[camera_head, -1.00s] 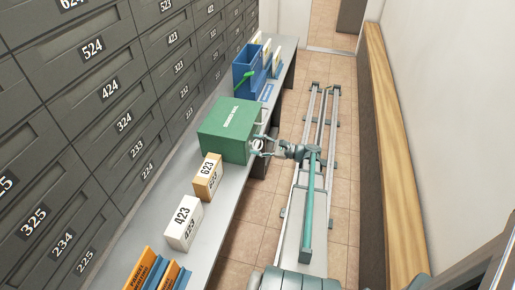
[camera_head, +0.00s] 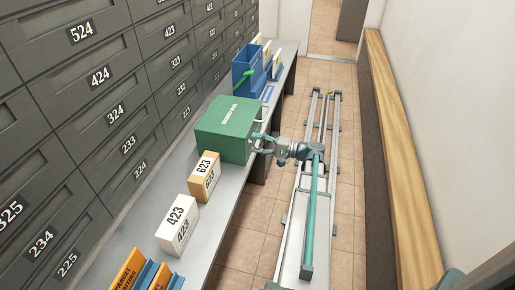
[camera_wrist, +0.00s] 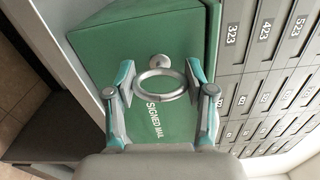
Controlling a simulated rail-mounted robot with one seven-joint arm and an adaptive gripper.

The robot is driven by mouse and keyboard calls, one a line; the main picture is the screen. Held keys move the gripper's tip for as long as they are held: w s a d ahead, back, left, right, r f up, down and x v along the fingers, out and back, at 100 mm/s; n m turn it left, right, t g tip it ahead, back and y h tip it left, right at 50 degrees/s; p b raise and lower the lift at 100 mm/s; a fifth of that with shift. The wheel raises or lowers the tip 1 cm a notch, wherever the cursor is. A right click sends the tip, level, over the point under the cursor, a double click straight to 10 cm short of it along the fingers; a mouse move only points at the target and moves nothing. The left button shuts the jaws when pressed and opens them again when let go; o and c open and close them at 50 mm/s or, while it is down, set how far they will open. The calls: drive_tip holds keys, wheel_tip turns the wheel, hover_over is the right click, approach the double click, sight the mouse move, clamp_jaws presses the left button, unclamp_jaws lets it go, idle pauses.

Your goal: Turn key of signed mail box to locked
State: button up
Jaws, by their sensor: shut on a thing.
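The green signed mail box (camera_head: 225,128) stands on the grey counter, and its lettering shows on the green surface in the wrist view (camera_wrist: 178,112). A round metal key ring (camera_wrist: 161,97) sticks out from the box on a small knob-like stem (camera_wrist: 159,61). My gripper (camera_wrist: 160,80) has one finger on each side of the ring and is shut on it. In the head view my gripper (camera_head: 263,143) is at the box's aisle-side face. The key's slot and any lock marking are hidden or too small to read.
Numbered dark mailboxes (camera_head: 100,75) line the left wall. White (camera_head: 178,224) and tan (camera_head: 204,177) number blocks stand on the counter (camera_head: 215,222) nearer the camera. A blue bin (camera_head: 247,68) stands beyond the box. A wooden bench (camera_head: 400,150) runs along the right.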

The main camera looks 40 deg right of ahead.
drive_tip(key=shift+f+n+b, duration=0.1)
drive_tip(key=shift+n+b, duration=0.3)
drive_tip(key=shift+n, duration=0.2)
drive_tip(key=o, duration=1.2)
drive_tip(key=shift+c, duration=0.2)
drive_tip(key=shift+d, duration=0.1)
drive_tip(key=v, duration=1.2)
